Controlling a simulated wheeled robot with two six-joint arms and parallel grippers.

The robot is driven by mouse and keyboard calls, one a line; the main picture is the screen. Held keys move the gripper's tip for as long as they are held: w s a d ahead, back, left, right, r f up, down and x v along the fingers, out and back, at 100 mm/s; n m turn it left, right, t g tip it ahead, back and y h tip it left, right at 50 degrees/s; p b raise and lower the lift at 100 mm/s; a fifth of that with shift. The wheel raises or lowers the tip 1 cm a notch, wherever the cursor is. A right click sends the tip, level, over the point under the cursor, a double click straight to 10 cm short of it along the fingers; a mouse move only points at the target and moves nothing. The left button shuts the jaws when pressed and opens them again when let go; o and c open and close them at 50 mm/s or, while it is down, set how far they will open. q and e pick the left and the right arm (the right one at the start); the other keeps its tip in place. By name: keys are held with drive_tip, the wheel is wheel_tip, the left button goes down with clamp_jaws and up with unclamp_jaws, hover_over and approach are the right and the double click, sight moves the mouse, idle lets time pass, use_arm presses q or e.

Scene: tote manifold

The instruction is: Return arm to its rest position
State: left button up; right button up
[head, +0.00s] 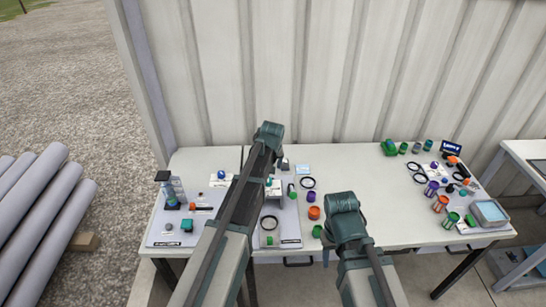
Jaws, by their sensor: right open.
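My left arm (240,195) reaches up from the bottom over the left part of the long white table (375,190). Its gripper does not show; the arm's own links cover that area. My right arm (343,212) is bent, with its teal joint over the table's front middle. My right gripper (327,250) is mostly hidden behind that arm, low by the table's front edge. It is open, and I see nothing held in it.
A corrugated wall (330,70) rises behind. The table's middle right is clear.

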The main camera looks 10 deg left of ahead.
use_arm(q)
drive_tip(key=s+d+f+m+g+b, duration=0.1)
drive_tip(key=s+d, duration=0.4)
drive_tip(key=s, duration=0.5)
drive_tip(key=s+d+f+m+g+b, duration=0.2)
drive_tip(key=s+d+f+m, duration=0.1)
drive_tip(key=s, duration=0.7)
drive_tip(key=s+d+f+m+g+b, duration=0.1)
drive_tip(key=s+d+m, duration=0.3)
drive_tip(key=s, duration=0.7)
drive_tip(key=d+f+b, duration=0.1)
drive_tip(key=d, duration=0.1)
drive_tip(key=shift+d+f, duration=0.3)
drive_tip(key=shift+f, duration=0.1)
